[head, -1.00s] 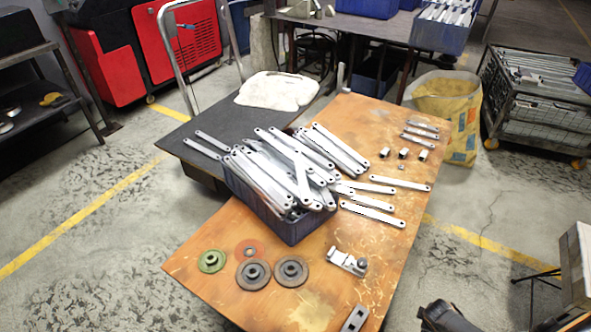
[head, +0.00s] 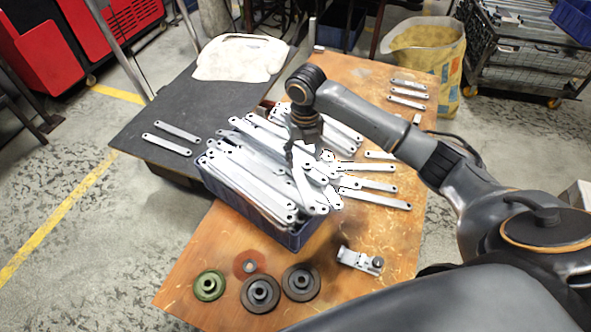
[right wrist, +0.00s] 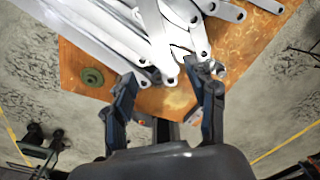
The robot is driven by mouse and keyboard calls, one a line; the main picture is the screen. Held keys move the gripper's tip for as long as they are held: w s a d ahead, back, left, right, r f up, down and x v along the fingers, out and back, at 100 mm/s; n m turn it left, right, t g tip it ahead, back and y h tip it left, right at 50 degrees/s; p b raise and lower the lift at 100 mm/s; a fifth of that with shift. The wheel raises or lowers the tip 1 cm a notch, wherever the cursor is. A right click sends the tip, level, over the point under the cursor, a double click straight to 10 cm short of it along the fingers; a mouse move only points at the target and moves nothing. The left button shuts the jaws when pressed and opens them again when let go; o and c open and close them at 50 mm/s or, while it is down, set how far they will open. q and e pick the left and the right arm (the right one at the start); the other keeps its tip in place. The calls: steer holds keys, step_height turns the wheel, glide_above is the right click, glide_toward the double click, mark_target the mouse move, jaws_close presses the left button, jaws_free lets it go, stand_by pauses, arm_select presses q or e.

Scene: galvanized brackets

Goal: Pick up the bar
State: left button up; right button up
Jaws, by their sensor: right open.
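Many flat, galvanized bars with a hole at each end are heaped in a blue crate (head: 297,239) on the wooden table. One bar (head: 303,188) slants near the top of the heap, under my right gripper (head: 304,153). The right gripper points down over the heap and partly hides the bars there. In the right wrist view, my right gripper (right wrist: 166,78) is open, with bar ends (right wrist: 165,68) near and between its fingertips. I cannot tell whether it touches them. My left gripper is not in view.
Loose bars lie right of the crate (head: 377,184) and on the dark table (head: 172,130) at left. Round flanges (head: 260,293) and a metal clamp (head: 358,260) sit in front. A white cloth (head: 240,57) lies behind. A yellow sack (head: 428,50) stands at the back right.

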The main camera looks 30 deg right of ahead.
glide_above(303, 184)
step_height(303, 184, down, 6)
steer(key=shift+s+a+r, duration=0.1)
steer(key=shift+f, duration=0.6)
step_height(303, 184, down, 4)
steer(key=shift+f, duration=0.2)
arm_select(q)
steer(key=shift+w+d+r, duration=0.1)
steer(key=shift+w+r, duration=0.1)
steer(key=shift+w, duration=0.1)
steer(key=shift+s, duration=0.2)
arm_select(e)
jaws_close()
